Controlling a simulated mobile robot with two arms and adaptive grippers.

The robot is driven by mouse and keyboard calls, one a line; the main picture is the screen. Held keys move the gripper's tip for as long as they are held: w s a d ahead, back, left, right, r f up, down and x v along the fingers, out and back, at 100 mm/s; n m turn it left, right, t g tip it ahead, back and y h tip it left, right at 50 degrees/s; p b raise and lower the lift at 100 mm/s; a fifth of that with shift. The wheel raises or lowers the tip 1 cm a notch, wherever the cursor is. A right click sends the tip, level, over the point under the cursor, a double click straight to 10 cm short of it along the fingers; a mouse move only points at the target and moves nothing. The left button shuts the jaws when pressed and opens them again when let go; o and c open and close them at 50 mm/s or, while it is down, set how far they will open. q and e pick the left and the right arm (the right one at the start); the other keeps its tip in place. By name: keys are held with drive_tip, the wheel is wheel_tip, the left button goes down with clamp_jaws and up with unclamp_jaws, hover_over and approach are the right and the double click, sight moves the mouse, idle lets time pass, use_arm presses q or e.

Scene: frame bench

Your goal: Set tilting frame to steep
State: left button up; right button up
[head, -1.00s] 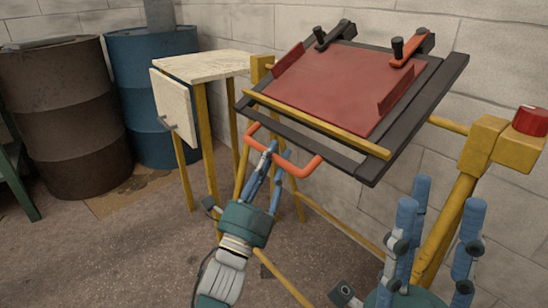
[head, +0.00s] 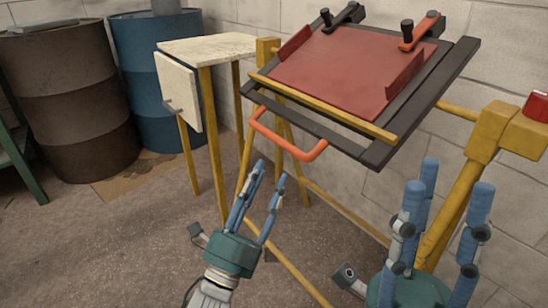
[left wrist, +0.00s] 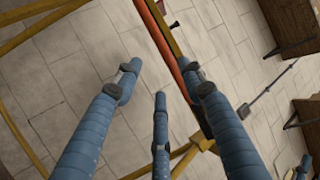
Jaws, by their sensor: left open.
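The tilting frame (head: 375,155) is a dark frame on yellow supports, with a red plate (head: 340,75) sloping down toward me. An orange U-shaped handle (head: 285,141) hangs from its lower front edge. My left gripper (head: 268,176) is open, its blue fingers just below and left of the handle, apart from it and empty. In the left wrist view an orange bar (left wrist: 166,48), which looks like the handle, runs beyond the spread fingers and partly behind one. My right gripper (head: 446,190) points up at the lower right, fingers spread, empty and away from the frame.
A red knob (head: 537,105) tops the yellow block on the right. Dark and orange clamps (head: 418,32) sit on the frame's upper edge. A pale-topped table (head: 207,48) stands left, with brown (head: 65,110) and blue (head: 155,70) drums behind. A block wall closes the back.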

use_arm(q)
drive_tip(key=shift+v, duration=1.55)
